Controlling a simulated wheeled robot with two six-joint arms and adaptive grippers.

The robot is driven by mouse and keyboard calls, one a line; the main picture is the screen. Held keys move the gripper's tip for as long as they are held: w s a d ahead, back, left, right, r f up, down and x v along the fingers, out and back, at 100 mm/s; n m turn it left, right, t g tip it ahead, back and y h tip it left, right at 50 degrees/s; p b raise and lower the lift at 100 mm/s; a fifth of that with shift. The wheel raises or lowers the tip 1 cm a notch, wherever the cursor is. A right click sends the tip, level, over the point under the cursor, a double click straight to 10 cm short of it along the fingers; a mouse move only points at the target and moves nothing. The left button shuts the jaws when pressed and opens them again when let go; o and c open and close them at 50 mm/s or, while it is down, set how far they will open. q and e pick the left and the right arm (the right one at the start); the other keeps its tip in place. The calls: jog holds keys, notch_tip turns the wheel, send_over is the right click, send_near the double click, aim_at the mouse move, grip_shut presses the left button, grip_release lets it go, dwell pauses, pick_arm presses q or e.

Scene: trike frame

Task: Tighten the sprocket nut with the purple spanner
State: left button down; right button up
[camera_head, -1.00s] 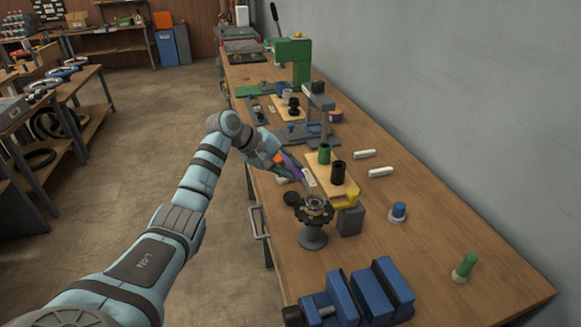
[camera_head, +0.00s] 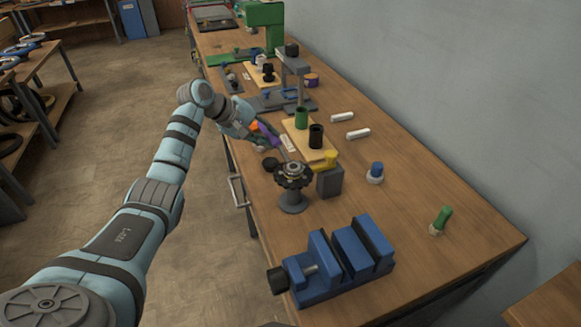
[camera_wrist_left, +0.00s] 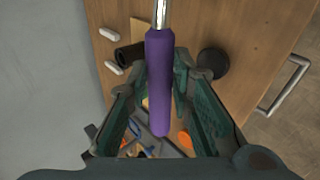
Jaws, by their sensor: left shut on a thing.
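My left gripper (camera_head: 262,137) is shut on the purple handle of the spanner (camera_head: 269,133), just left of the sprocket in the head view. In the left wrist view the purple handle of the spanner (camera_wrist_left: 160,85) lies between the green fingers (camera_wrist_left: 160,70), and its metal shaft runs out at the top edge. The dark toothed sprocket (camera_head: 293,174) sits on a grey stand on the bench, with a metal centre on top. The spanner's head lies near the sprocket's far side. I cannot tell whether it touches the nut. My right gripper is not in view.
The blue vise (camera_head: 340,262) stands in front of the sprocket on the workbench (camera_head: 420,195). A grey block (camera_head: 329,182) with a yellow part is close to its right. A wooden board with green and black cylinders (camera_head: 316,136) is behind.

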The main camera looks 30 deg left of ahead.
pick_arm(q)
jog(key=shift+w, duration=0.1)
jog(key=shift+w+d+r+m+g+h, duration=0.1)
jog(key=shift+w+d+m+g+h, duration=0.35)
jog(key=shift+w+m, duration=0.3)
jog(key=shift+w+d+m, duration=0.1)
jog(key=shift+d+m, duration=0.15)
jog(key=shift+m, duration=0.1)
jog(key=shift+a, duration=0.1)
jog(key=shift+s+a+n, duration=0.3)
jog(key=shift+s+n, duration=0.15)
jog(key=shift+n, duration=0.05)
jog(key=c, duration=2.1)
grip_release()
grip_shut()
